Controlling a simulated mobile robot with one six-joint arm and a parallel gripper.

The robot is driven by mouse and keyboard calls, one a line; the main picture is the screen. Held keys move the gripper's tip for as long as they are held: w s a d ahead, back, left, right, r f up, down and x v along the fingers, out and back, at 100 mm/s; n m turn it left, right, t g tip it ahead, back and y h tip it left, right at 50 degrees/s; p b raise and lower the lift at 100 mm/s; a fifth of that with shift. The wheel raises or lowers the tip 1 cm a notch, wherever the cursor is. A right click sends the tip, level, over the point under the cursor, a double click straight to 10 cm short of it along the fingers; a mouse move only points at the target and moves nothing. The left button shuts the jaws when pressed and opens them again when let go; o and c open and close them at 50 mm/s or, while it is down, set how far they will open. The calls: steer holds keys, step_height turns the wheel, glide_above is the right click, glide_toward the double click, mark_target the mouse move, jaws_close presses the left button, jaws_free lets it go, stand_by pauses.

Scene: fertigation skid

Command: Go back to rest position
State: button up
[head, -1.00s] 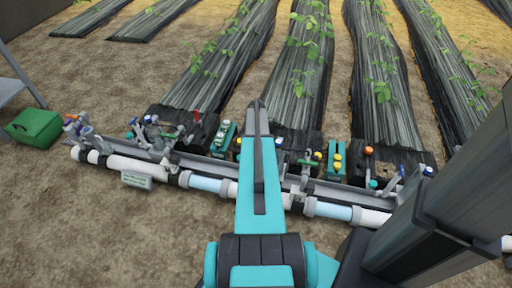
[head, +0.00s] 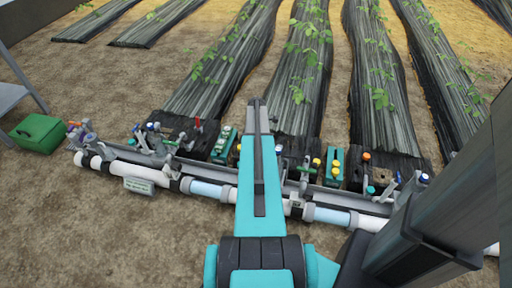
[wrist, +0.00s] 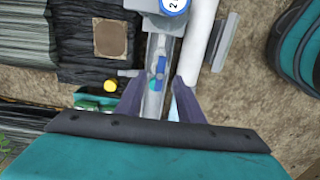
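My gripper (head: 257,104) is at the end of my arm, which reaches forward over the fertigation skid in the head view. In the wrist view my gripper (wrist: 158,98) has its two dark fingers spread apart with nothing held between them. A grey rail with a small blue fitting (wrist: 161,66) shows beyond and between the fingers. It looks apart from them. The fingertips are small in the head view, and my arm hides part of the skid's middle.
The white pipe (head: 112,166) runs across in front of several valves and teal blocks (head: 334,165). A blue-rimmed gauge (wrist: 174,5) shows in the wrist view. A green box (head: 38,133) stands at left by a grey table (head: 14,93). Bare soil (head: 90,240) lies in front.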

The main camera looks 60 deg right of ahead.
steer(key=shift+r, duration=0.7)
steer(key=shift+w, duration=0.1)
